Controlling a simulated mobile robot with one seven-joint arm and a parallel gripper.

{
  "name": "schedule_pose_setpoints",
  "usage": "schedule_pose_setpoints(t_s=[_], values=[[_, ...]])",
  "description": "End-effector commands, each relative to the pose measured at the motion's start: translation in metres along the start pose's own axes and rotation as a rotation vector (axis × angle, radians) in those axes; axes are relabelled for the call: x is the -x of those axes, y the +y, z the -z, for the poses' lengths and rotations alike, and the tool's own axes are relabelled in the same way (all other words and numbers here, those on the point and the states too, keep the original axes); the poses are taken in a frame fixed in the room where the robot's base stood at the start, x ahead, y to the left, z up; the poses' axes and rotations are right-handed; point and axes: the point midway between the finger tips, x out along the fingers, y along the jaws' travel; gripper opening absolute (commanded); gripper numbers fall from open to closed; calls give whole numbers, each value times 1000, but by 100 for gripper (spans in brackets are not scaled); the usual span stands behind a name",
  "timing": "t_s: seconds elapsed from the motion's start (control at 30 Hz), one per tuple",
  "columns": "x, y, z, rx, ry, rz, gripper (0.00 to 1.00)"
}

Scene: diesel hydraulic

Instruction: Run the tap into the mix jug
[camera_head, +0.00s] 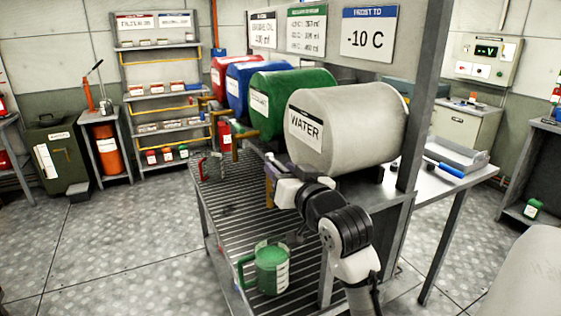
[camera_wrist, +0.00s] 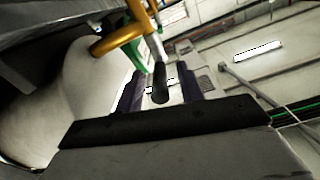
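The mix jug appears to be the clear measuring jug with a green handle (camera_head: 272,270); it stands upright on the slatted bench, greenish inside. A grey drum labelled WATER (camera_head: 345,125) lies on its side above the bench. A brass tap (camera_wrist: 115,40) with a dark-gripped lever (camera_wrist: 160,88) shows in the wrist view. My gripper (camera_wrist: 160,92) is open, with a dark finger on each side of the lever and gaps visible between. In the head view my gripper is at the WATER drum's front, and my wrist hides most of that tap. I see no flow.
Green (camera_head: 292,100), blue (camera_head: 245,85) and red (camera_head: 222,75) drums lie in a row behind, with brass taps facing the bench. A second jug (camera_head: 210,167) stands at the slatted bench's far end. A steel post (camera_head: 415,120) rises right of the WATER drum.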

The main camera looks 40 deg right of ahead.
Motion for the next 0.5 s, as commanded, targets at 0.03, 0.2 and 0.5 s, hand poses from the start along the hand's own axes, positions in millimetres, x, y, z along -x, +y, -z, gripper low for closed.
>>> schedule_pose_setpoints(t_s=[0.03, 0.2, 0.5], values=[[-6, -1, 1, 0, -1, 1, 38], [-14, 0, 0, 0, 0, 1, 38], [-15, 0, 0, 1, 0, 1, 33]])
